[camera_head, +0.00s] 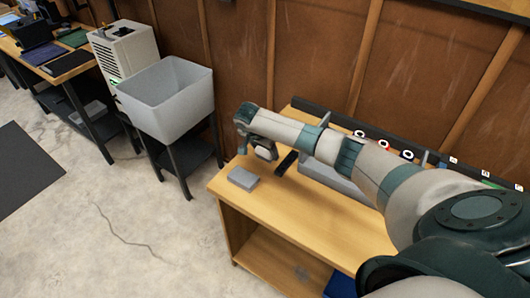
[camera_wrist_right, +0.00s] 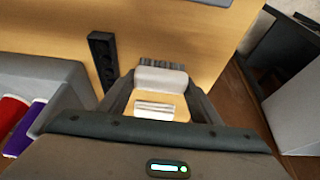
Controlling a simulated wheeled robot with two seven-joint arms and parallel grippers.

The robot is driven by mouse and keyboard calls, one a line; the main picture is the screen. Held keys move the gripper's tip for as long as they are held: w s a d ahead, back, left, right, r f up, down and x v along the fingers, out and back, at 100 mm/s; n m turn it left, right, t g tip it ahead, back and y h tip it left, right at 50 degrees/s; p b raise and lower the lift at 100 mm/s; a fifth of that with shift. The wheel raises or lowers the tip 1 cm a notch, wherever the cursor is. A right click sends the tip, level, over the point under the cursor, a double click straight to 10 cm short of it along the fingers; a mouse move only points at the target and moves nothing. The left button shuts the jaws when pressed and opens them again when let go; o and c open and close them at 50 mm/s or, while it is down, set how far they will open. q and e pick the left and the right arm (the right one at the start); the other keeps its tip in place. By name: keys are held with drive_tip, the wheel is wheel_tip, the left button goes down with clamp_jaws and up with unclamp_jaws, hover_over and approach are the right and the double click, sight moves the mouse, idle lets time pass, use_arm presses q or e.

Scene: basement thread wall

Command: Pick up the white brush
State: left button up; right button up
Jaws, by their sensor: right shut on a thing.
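The white brush (camera_wrist_right: 160,78) shows in the right wrist view as a pale block with a row of dark bristles along its far edge. It sits between the two dark fingers of my right gripper (camera_wrist_right: 158,90), which is shut on it. In the head view my right gripper (camera_head: 264,151) hangs over the left part of the wooden workbench (camera_head: 310,217). The brush is too small there to make out clearly. I cannot tell whether it touches the bench top. My left gripper is not in view.
A grey block (camera_head: 243,178) lies near the bench's left end. A black strip with holes (camera_wrist_right: 103,60) lies beside the gripper, near a grey bin (camera_wrist_right: 58,72) holding red and purple things. A large grey tub (camera_head: 168,105) stands left of the bench, with floor between.

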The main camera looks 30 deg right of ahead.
wheel_tip(320, 180, up, 10)
drive_tip(key=shift+f+b, duration=0.1)
drive_tip(key=shift+b, duration=1)
drive_tip(key=shift+o, duration=0.6)
drive_tip(key=shift+w+a+r, duration=0.1)
drive_tip(key=shift+a+r, duration=0.15)
drive_tip(key=s+a+r+n+t+y, duration=0.1)
drive_tip(key=s+a+r+n, duration=0.3)
drive_tip(key=a, duration=0.3)
drive_tip(key=s+a+r+n+y, duration=0.1)
drive_tip(key=s+a+r+n, duration=0.4)
drive_tip(key=a, duration=0.2)
drive_tip(key=s+a+r+n+t+y, duration=0.1)
drive_tip(key=s+a+r+n, duration=0.3)
drive_tip(key=a, duration=0.4)
drive_tip(key=shift+s+r+t+y, duration=0.25)
drive_tip(key=shift+s+t+y, duration=0.05)
drive_tip(key=shift+s+y, duration=0.3)
